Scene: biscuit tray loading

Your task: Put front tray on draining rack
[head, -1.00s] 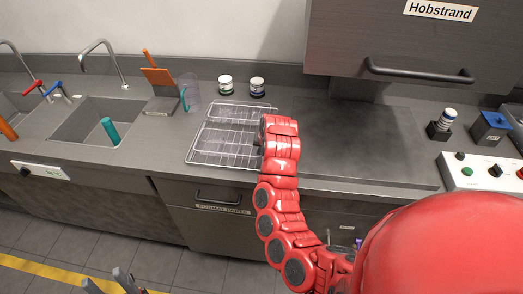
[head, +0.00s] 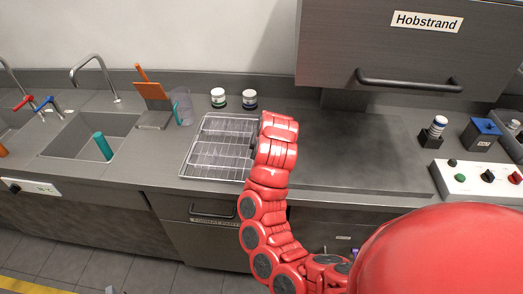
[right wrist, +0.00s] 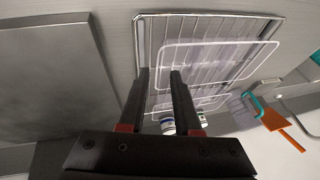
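The draining rack (head: 185,172), a wire grid, lies on the counter right of the sink. A clear tray with a pale rounded rim lies over its grid; in the right wrist view this tray (right wrist: 225,68) sits slightly askew across the bars. Part of a second pale rim (right wrist: 205,104) shows there, partly hidden by my fingers. My right gripper (right wrist: 160,71) is over the rack with its fingers apart, the tips at the tray's near end.
Two small jars (head: 218,98) stand behind the rack. A clear jug (head: 182,106) and an orange-handled scraper in a holder (head: 154,115) are to its left, by the sink (head: 85,135). A flat dark plate (head: 350,150) lies right, below the Hobstrand hood (head: 420,50).

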